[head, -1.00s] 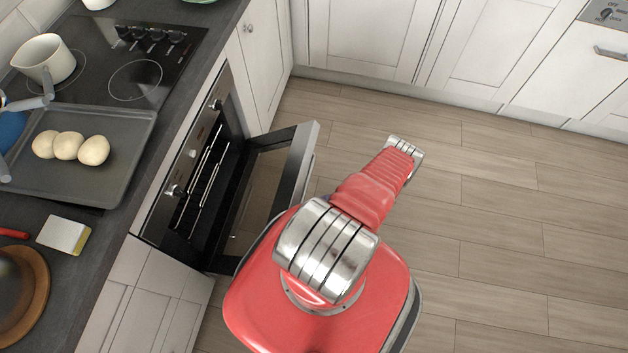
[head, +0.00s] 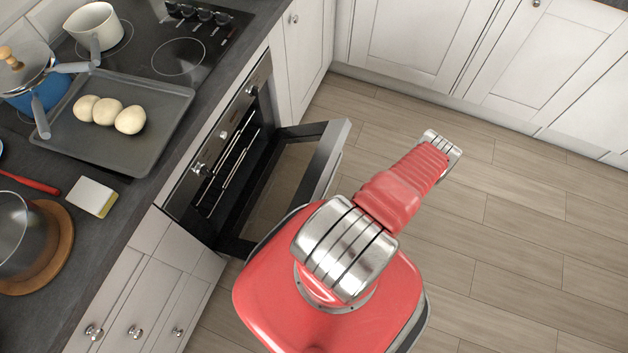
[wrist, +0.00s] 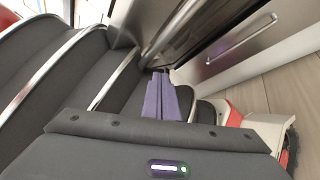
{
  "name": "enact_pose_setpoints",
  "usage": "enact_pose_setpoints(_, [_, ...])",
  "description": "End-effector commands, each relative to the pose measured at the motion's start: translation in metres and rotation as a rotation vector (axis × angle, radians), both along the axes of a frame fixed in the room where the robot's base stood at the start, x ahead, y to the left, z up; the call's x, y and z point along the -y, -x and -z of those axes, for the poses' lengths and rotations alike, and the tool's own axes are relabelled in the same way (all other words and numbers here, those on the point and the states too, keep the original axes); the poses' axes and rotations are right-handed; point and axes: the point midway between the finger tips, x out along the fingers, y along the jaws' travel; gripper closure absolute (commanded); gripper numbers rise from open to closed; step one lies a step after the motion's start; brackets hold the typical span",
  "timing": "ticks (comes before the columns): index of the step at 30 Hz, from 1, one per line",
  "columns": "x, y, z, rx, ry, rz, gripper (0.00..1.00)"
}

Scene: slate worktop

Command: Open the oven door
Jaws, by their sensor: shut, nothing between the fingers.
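The oven (head: 203,165) is built in under the worktop at the left in the head view. Its door (head: 327,155) stands partly open, tilted out from the dark cavity, where wire racks show. My red arm covers the door's near end. My gripper is hidden behind my arm in the head view. In the wrist view its purple fingers (wrist: 167,96) are together and hold nothing. Beyond the fingertips is a steel-edged panel, seemingly the oven door, with a bar handle (wrist: 242,38). The fingers are apart from that bar; whether they touch the panel I cannot tell.
White cabinets (head: 410,40) line the back. The wooden floor (head: 520,240) at right is clear.

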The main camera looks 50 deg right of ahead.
Motion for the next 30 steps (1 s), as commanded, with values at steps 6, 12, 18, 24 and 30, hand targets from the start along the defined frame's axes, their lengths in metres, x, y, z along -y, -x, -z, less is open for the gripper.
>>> enact_pose_setpoints(6, [0.009,0.004,-0.022,0.071,0.17,-0.115,1.0])
enact_pose_setpoints(12, [0.02,0.003,-0.044,0.131,0.297,-0.221,1.0])
enact_pose_setpoints(18, [0.033,-0.001,-0.068,0.19,0.412,-0.329,1.0])
enact_pose_setpoints(24, [0.044,-0.007,-0.095,0.253,0.515,-0.438,1.0])
enact_pose_setpoints(30, [0.055,-0.016,-0.123,0.315,0.613,-0.548,1.0])
